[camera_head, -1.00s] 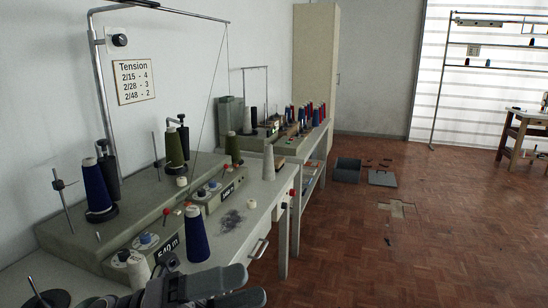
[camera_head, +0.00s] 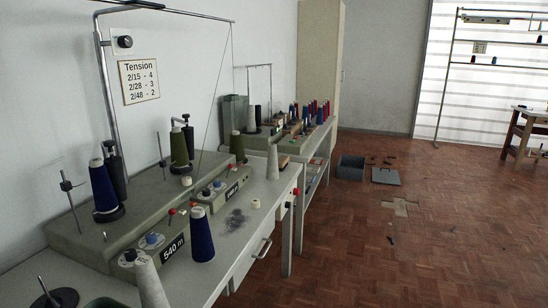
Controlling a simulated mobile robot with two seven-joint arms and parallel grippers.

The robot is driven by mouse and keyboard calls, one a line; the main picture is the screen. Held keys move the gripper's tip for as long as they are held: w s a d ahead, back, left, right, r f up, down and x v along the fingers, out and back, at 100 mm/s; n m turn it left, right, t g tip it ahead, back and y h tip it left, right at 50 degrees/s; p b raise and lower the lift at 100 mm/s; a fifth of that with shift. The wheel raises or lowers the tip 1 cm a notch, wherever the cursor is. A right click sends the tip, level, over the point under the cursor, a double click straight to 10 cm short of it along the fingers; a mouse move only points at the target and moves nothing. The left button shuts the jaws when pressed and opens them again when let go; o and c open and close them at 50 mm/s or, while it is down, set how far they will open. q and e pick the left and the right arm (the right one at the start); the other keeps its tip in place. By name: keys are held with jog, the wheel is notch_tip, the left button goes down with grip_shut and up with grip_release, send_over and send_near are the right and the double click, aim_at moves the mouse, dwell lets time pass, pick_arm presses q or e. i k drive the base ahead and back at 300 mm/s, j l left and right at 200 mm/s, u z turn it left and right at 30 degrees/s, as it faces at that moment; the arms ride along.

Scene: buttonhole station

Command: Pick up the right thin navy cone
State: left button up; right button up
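A thin navy cone (camera_head: 201,236) with a pale tip stands upright on the white table, just right of the winder with the "540 m" label. Another navy cone (camera_head: 104,188) stands on the winder to its left, further up the picture. Of the two, the one on the table is further right. Neither of my grippers shows in the head view now.
A white cone (camera_head: 150,283) stands at the front, cut by the bottom edge. Grey winders (camera_head: 120,215) line the wall side, with olive cones (camera_head: 180,148) and thin metal posts. A grey thread tangle (camera_head: 236,219) lies right of the navy cone. The floor (camera_head: 400,250) at right is mostly open.

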aim_at(203, 252)
jog(key=u, duration=0.45)
jog(key=j+u, duration=0.15)
jog(key=u, duration=0.35)
jog(key=k+j+u, duration=0.1)
jog(key=u, duration=0.35)
jog(key=l+u, duration=0.2)
jog(key=u, duration=0.2)
jog(key=l+u, duration=0.15)
jog(key=u, duration=0.25)
jog(key=l+u, duration=0.2)
jog(key=l, duration=0.2)
jog(key=k+l+u, duration=0.2)
jog(key=l, duration=0.15)
jog(key=k+l+u, duration=0.1)
jog(key=l, duration=0.3)
jog(key=k+l+u, duration=0.1)
jog(key=l, duration=0.25)
